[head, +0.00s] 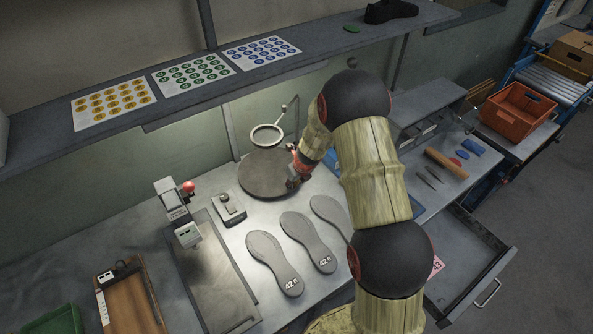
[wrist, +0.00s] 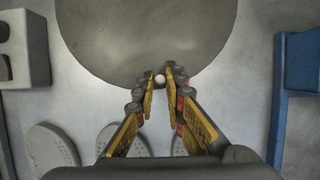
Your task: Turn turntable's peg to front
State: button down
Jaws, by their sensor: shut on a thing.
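The turntable (head: 262,174) is a dark grey round disc on the steel bench, below the shelf. In the wrist view its disc (wrist: 150,35) fills the top middle. The peg (wrist: 160,79) is a small pale round knob at the disc's near rim in that view. My gripper (wrist: 160,82) is shut on the peg, one finger on each side. In the head view my gripper (head: 296,179) is at the turntable's right edge, and its fingers hide the peg.
A round magnifier (head: 267,134) stands behind the turntable. Several grey soles (head: 274,262) lie in front of it. A small grey device (head: 229,208) is to its left. A blue object (wrist: 298,95) stands at the right in the wrist view.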

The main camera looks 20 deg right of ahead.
jog(key=shift+s+a+r+m+h+p, duration=0.15)
jog(key=shift+a+m+h+p, duration=0.25)
jog(key=shift+a+m+p, duration=0.7)
jog(key=c, duration=1.9)
grip_release()
jog(key=shift+s, duration=0.1)
jog(key=shift+o, duration=0.3)
jog(key=v, duration=1.1)
jog(key=shift+s+r, duration=0.2)
jog(key=shift+r, duration=0.1)
jog(key=shift+n, duration=0.4)
